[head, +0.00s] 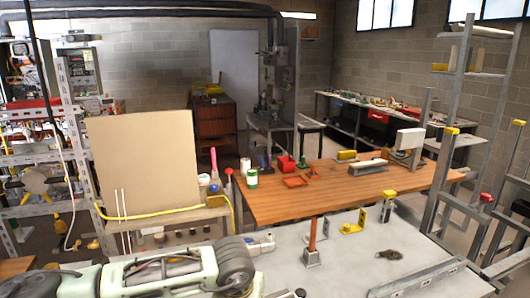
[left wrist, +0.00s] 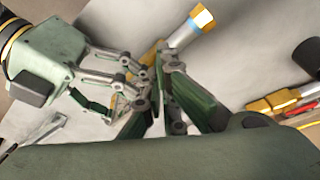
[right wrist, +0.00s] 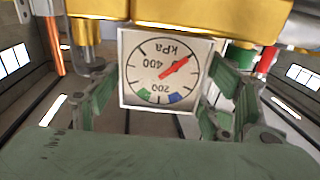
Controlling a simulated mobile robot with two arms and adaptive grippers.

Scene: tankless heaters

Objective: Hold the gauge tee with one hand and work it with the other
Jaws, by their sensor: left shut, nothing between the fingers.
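The gauge tee's square white dial (right wrist: 165,70) faces my right wrist camera upside down, marked kPa with a red needle. Its brass body (right wrist: 200,15) fills the top of that view. My right gripper (right wrist: 163,70) has one finger at each side of the dial and appears closed on it; the contact is partly hidden. My left gripper (left wrist: 165,65) is shut and empty in the left wrist view. My right gripper (left wrist: 125,95) shows close to its left there. A brass-ended fitting with a blue ring (left wrist: 187,32) lies beyond the left fingers. Neither gripper's fingertips are clear in the head view.
Metal posts (head: 440,180) rise at the right. A tan board (head: 145,160) stands at the left.

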